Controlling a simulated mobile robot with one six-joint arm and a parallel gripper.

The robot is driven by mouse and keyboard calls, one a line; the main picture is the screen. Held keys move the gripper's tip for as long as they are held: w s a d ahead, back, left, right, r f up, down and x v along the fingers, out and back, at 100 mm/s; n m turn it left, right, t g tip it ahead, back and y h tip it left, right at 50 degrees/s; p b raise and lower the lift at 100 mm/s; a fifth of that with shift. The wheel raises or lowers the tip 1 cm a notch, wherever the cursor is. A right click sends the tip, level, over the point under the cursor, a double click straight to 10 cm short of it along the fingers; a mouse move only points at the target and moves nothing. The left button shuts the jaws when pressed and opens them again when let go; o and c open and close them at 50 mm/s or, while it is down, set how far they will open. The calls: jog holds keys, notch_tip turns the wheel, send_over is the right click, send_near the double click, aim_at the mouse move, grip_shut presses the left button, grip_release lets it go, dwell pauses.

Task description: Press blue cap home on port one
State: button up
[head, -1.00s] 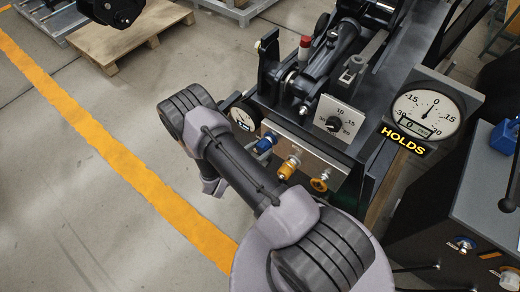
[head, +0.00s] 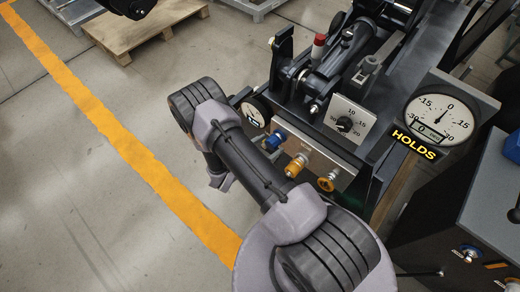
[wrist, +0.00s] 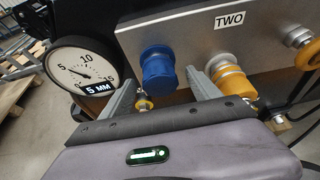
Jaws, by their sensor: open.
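The blue cap (wrist: 158,68) sits on the grey metal panel (wrist: 190,40) in the wrist view; the head view shows it too (head: 274,142), at the panel's left end. My gripper (wrist: 160,82) is open, with one finger on either side of the blue cap in the wrist view. I cannot tell whether a finger touches it. Nothing is held. In the head view my arm hides most of the gripper. No label for port one is visible.
Right of the blue cap, under the label TWO (wrist: 229,20), is a yellow fitting (wrist: 232,82). A gauge (wrist: 82,68) marked 5 MM stands left. A brass-coloured piece (wrist: 144,104) shows below the cap. A HOLDS sign (head: 414,144) hangs under a round dial (head: 440,118).

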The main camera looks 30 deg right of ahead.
jog(key=p+v, duration=0.3)
jog(key=v, duration=1.3)
jog(key=shift+a+p, duration=0.3)
jog(key=shift+p, duration=0.05)
jog(key=shift+r, duration=0.1)
jog(key=s+d+r+m+g+y+b, duration=0.1)
jog(key=s+r+m+g+y, duration=0.15)
jog(key=r+m, duration=0.65)
jog(key=s+d+r+m+g+y, duration=0.1)
jog(key=s+r+m+g+y, duration=0.25)
jog(key=r, duration=0.85)
jog(key=s+a+r+m+t+y, duration=0.3)
jog(key=r+m+y, duration=0.1)
jog(key=r+m, duration=0.3)
jog(key=s+a+r+m+t+y+b, duration=0.1)
jog(key=s+a+r+m+t+y, duration=0.3)
jog(key=r+m, duration=0.3)
notch_tip(320, 180, up, 3)
jog(key=shift+s+y, duration=0.15)
jog(key=shift+y, duration=0.15)
